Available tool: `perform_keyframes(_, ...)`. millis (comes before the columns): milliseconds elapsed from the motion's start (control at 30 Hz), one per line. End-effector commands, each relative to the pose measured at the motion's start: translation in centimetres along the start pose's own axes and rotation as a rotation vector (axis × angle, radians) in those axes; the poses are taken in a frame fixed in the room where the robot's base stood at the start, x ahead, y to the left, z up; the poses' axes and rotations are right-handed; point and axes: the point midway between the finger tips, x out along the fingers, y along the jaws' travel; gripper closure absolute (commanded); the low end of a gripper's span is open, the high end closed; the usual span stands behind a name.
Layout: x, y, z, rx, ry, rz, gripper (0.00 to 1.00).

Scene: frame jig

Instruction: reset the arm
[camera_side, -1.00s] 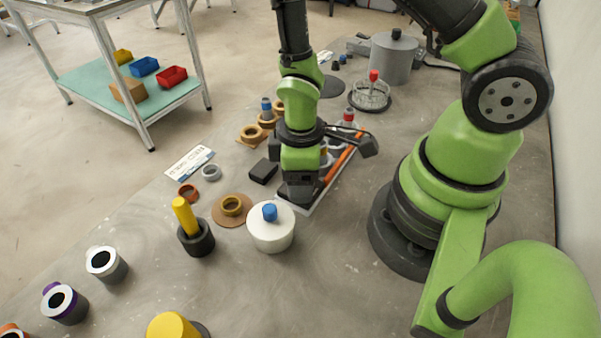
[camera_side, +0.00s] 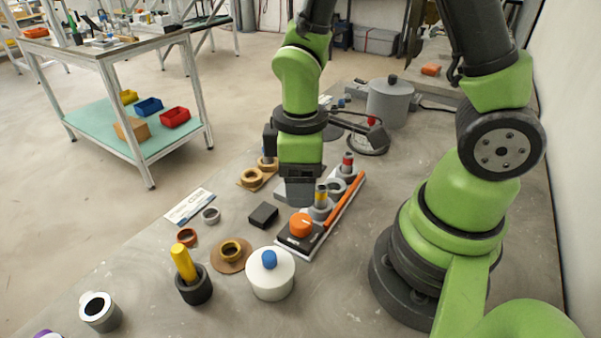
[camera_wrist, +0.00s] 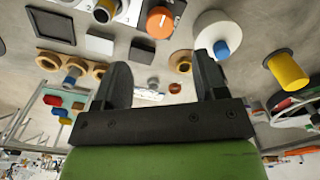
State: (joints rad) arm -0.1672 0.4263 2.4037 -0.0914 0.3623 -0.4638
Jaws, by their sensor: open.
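My gripper (camera_side: 298,192) is open and points down above the left side of a light tray (camera_side: 318,234) on the bench. In the wrist view my gripper (camera_wrist: 163,82) shows two dark fingers spread apart with nothing between them. An orange knob on a black base (camera_side: 301,226) sits at the tray's near end, just below and nearer than the fingers. The knob also shows at the top of the wrist view (camera_wrist: 160,22). A white lidded pot with a blue knob (camera_side: 270,275) stands nearer still, clear of the gripper.
Fittings and an orange bar (camera_side: 344,199) lie on the tray. A black block (camera_side: 263,215), a yellow post in a dark cup (camera_side: 191,272) and rings on brown bases (camera_side: 231,254) stand left. A grey pot (camera_side: 390,100) stands behind. The near right bench is clear.

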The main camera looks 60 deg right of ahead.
Motion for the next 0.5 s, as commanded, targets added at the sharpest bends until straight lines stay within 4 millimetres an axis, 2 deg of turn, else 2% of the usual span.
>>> perform_keyframes(400,-0.5,0.0,0.0,0.003,0.003,0.001,0.35)
perform_keyframes(500,-1.4,0.2,-0.1,0.038,0.03,0.008,0.35)
